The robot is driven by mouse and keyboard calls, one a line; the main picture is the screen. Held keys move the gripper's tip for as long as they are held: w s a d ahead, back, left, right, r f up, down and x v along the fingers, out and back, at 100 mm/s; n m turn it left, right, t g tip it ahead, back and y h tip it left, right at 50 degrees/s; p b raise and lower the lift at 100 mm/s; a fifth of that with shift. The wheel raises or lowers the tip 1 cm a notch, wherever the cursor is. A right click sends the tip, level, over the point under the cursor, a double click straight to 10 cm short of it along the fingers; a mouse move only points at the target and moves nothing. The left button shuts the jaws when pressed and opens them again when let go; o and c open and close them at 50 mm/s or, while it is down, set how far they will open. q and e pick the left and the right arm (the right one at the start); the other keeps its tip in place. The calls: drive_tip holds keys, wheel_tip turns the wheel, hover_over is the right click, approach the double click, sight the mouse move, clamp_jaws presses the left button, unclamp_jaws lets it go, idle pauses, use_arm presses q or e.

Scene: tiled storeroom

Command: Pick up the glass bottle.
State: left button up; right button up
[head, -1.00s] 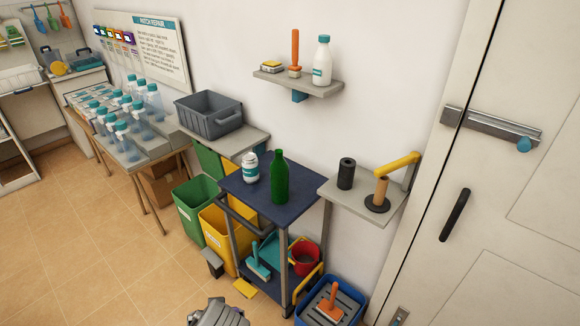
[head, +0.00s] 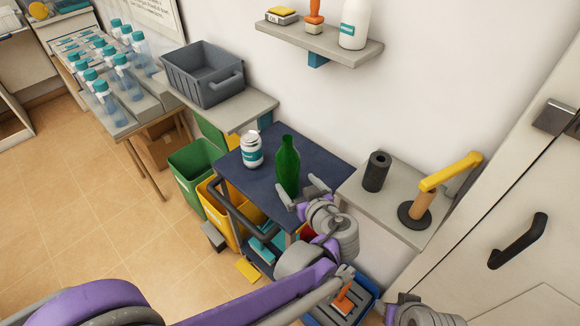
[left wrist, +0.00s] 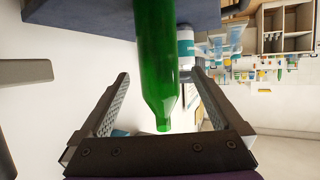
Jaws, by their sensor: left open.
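The green glass bottle (head: 287,168) stands upright on the dark blue top of the trolley (head: 240,175). My left gripper (head: 303,189) is open just in front of the bottle, to its lower right in the head view. In the left wrist view the bottle (left wrist: 156,50) appears upside down, its neck between the two open fingers of the left gripper (left wrist: 161,74) in the picture. I see no contact. A grey part of my right arm shows at the bottom edge of the head view; its fingers cannot be made out.
A white bottle with a teal label (head: 251,150) stands left of the green one. A side shelf at right holds a black cylinder (head: 376,172) and a yellow-armed stand (head: 450,172). A wall shelf (head: 320,44) hangs above. A grey crate (head: 204,76) sits behind left.

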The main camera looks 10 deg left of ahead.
use_arm(q)
drive_tip(key=x, duration=0.2)
drive_tip(key=shift+w+a+f, duration=0.15)
drive_tip(key=shift+a, duration=0.05)
drive_tip(key=x, duration=0.6)
drive_tip(key=shift+w+d, duration=0.2)
drive_tip(key=shift+w, duration=0.05)
drive_tip(key=c, duration=1.1)
drive_tip(key=shift+c, duration=0.2)
